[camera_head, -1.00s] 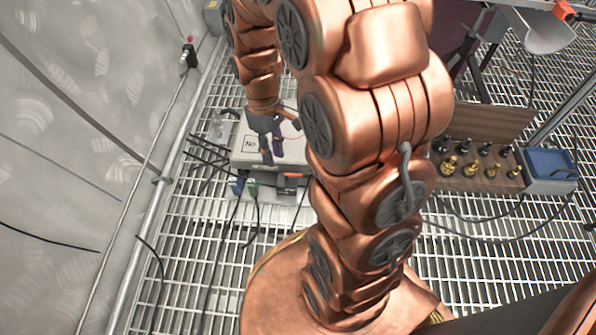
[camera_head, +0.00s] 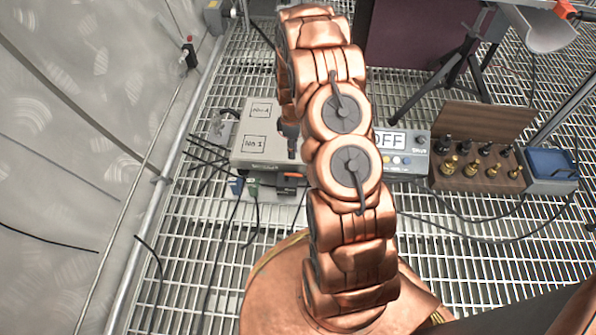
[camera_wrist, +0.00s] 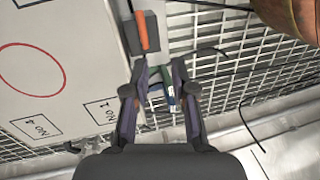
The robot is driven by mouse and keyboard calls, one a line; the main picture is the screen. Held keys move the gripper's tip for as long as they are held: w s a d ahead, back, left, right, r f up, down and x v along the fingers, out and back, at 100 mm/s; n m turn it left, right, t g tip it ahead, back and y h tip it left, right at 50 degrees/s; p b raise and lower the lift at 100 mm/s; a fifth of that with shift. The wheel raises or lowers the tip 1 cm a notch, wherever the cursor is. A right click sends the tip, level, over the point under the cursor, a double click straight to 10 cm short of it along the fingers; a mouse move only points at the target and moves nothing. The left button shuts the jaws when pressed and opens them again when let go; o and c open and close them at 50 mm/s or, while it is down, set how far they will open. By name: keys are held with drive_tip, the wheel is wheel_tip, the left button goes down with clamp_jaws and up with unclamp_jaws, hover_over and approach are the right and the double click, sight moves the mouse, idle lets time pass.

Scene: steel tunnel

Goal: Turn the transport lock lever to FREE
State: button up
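An orange bar (camera_wrist: 142,30), which looks like the lock lever, lies along a dark grey block (camera_wrist: 150,50) on the side of a pale grey box (camera_wrist: 50,80). In the head view the orange bar (camera_head: 294,175) shows at the front right of the box (camera_head: 238,154). I cannot read any FREE marking. In the wrist view my gripper (camera_wrist: 159,68) is open, with nothing between its fingertips. The fingers appear just below the orange bar in that picture, apart from it. In the head view my arm hides most of the gripper.
A unit reading OFF (camera_head: 388,141) and a wooden rack (camera_head: 485,125) of brass and black pieces stand right. Open grating lies in front.

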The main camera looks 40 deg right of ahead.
drive_tip(key=shift+n, duration=0.4)
drive_tip(key=f+b, duration=0.1)
drive_tip(key=f, duration=0.3)
drive_tip(key=d+f+b, duration=0.1)
drive_tip(key=f, duration=0.4)
drive_tip(key=s+f+b, duration=0.1)
drive_tip(key=f, duration=0.3)
drive_tip(key=shift+d+f, duration=0.2)
drive_tip(key=shift+d, duration=0.15)
drive_tip(key=shift+c, duration=0.4)
clamp_jaws()
